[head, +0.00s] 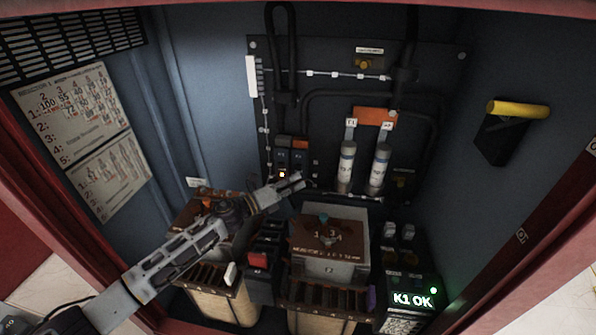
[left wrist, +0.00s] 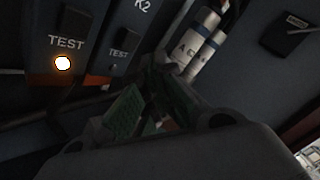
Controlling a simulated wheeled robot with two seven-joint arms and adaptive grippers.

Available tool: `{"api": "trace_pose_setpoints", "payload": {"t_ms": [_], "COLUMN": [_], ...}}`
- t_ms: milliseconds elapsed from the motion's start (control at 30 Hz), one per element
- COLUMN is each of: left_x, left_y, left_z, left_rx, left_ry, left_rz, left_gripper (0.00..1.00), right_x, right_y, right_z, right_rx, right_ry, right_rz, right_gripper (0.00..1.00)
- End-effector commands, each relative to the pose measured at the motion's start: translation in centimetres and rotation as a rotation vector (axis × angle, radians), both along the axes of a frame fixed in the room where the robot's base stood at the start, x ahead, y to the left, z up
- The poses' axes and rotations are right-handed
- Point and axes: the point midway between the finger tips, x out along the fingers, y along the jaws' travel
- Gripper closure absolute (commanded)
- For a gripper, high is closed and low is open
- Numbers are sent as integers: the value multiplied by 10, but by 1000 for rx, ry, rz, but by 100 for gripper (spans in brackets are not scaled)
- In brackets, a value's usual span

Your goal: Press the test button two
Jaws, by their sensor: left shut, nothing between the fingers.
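Two dark relay units sit side by side on the back panel. In the left wrist view the left unit (left wrist: 82,30) has a TEST label over a glowing lamp (left wrist: 62,63). The right unit, marked K2 (left wrist: 142,6), has a smaller TEST label (left wrist: 118,52) with a small unlit round spot (left wrist: 113,68) below it. In the head view the lit lamp (head: 282,174) shows just left of my left gripper (head: 296,180). My left gripper, also in the left wrist view (left wrist: 152,108), is shut and empty, below and right of the units. Contact cannot be told. My right gripper is not in view.
Two white cylinders (head: 346,167) stand right of the gripper. A yellow handle (head: 518,109) is on the right wall. Written sheets (head: 75,115) hang on the left door.

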Motion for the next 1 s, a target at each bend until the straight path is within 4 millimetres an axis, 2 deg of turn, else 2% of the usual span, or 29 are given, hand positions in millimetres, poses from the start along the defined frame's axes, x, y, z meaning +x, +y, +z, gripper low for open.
{"api": "trace_pose_setpoints", "payload": {"t_ms": [167, 400, 1000], "left_x": [10, 12, 12], "left_y": [-2, -3, -2], "left_z": [0, 1, 0], "left_rx": [1, -1, 0], "left_ry": [-1, 0, 0], "left_rz": [0, -1, 0], "left_gripper": [100, 100, 100], "right_x": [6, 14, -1], "right_y": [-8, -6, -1], "right_z": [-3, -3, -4], "right_rx": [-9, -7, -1], "right_ry": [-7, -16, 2], "right_rz": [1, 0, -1], "right_gripper": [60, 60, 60]}}
